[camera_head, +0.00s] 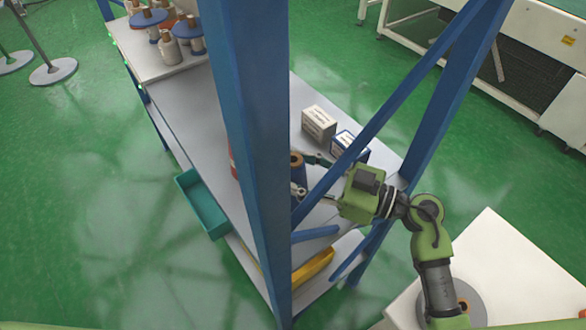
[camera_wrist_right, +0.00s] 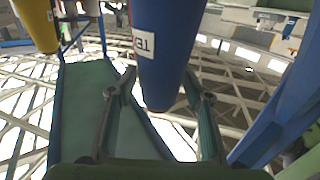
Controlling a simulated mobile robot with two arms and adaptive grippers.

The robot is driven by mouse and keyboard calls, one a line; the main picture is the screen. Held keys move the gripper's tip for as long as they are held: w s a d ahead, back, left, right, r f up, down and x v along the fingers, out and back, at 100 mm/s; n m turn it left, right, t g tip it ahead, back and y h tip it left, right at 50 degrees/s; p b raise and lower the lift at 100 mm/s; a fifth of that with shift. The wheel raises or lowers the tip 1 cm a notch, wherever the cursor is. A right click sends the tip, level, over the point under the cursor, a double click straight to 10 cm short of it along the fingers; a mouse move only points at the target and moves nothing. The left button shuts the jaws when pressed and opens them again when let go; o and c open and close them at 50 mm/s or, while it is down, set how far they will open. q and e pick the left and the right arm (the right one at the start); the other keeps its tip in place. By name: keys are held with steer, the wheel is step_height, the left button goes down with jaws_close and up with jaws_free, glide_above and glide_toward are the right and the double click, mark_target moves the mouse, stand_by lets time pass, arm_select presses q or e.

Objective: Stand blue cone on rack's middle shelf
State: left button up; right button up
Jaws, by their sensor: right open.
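The blue cone (camera_head: 297,172), with a brown top, is on the rack's middle shelf (camera_head: 200,112), partly behind a blue post and brace. It appears upright; its base is hidden. My right gripper (camera_head: 308,175) reaches in past the brace with one finger on each side of the cone. In the right wrist view the blue cone (camera_wrist_right: 165,45), with a white label, is between the fingers of my right gripper (camera_wrist_right: 160,95). The fingers are open, with gaps beside the cone's narrow end. My left gripper is out of view.
A beige box (camera_head: 319,124) and a blue-and-white box (camera_head: 350,147) stand near the cone. A teal bin (camera_head: 203,203) is left; a white table (camera_head: 510,270) is right.

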steer(key=b+v, duration=0.1)
steer(key=v, duration=1)
steer(key=shift+s+d+b, duration=0.2)
steer(key=shift+d+b, duration=0.15)
